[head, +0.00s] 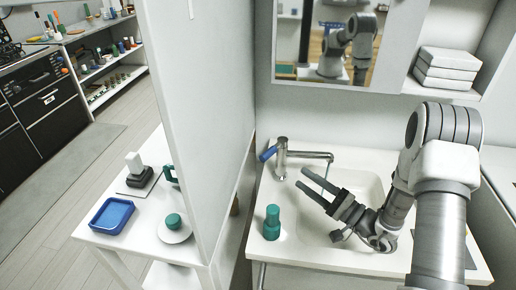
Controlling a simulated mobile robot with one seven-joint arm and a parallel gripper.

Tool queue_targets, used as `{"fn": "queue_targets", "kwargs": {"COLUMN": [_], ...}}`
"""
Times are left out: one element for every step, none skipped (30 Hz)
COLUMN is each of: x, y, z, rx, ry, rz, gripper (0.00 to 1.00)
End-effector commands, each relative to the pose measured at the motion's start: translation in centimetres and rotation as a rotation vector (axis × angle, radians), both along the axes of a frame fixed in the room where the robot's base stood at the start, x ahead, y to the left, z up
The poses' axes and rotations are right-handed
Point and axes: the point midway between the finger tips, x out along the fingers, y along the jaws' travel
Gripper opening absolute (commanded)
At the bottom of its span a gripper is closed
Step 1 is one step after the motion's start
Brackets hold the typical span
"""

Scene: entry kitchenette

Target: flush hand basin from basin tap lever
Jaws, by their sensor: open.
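The basin tap (296,156) is a metal tap at the back left of the white hand basin (366,183). Its blue lever (268,153) sticks out to the left of the tap body. A thin blue-green streak (327,170) hangs below the spout end; it looks like running water, but it is too small to be sure. My gripper (301,176) is open and empty. Its two dark fingers point left over the basin's left part, in front of the tap and apart from the lever. My wrist hides part of the bowl.
A green bottle (272,223) stands on the basin's left front rim. A white partition (205,110) rises to the left, with a side table (150,238) beyond it. A mirror cabinet (330,45) hangs above the basin, and folded towels (446,68) lie on a shelf at right.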

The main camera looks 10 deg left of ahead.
Motion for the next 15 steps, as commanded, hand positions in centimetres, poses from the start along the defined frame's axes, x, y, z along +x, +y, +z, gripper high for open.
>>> {"fn": "queue_targets", "kwargs": {"x": [0.2, 0.4, 0.7, 0.9, 1.2, 1.5, 1.8, 2.1, 2.5, 2.8, 3.1, 3.4, 3.7, 4.0, 4.4], "y": [0.7, 1.1, 1.8, 2.3, 2.8, 3.6, 4.2, 4.9, 5.6, 6.2, 6.8, 7.6, 8.1, 8.7, 9.5], "z": [0.3, 0.3, 0.5, 0.7, 0.8, 0.9, 1.1, 1.3, 1.4, 1.5, 1.7, 1.9, 2.0, 2.1, 2.3], "rx": [0.0, -0.001, 0.0, 0.0, 0.0, -0.001, 0.0, 0.001, 0.001, 0.0, 0.0, 0.001, 0.0, -0.001, 0.0], "ry": [-0.002, -0.002, -0.003, -0.003, -0.003, -0.002, -0.003, -0.003, -0.003, -0.003, -0.002, -0.003, -0.003, -0.003, -0.002], "rz": [0.005, 0.006, 0.007, 0.008, 0.008, 0.009, 0.008, 0.01, 0.009, 0.01, 0.009, 0.01, 0.009, 0.01, 0.009], "gripper": [0.58, 0.58, 0.58, 0.58, 0.58, 0.58, 0.58, 0.58, 0.58, 0.58, 0.58, 0.58, 0.58, 0.58, 0.58]}}
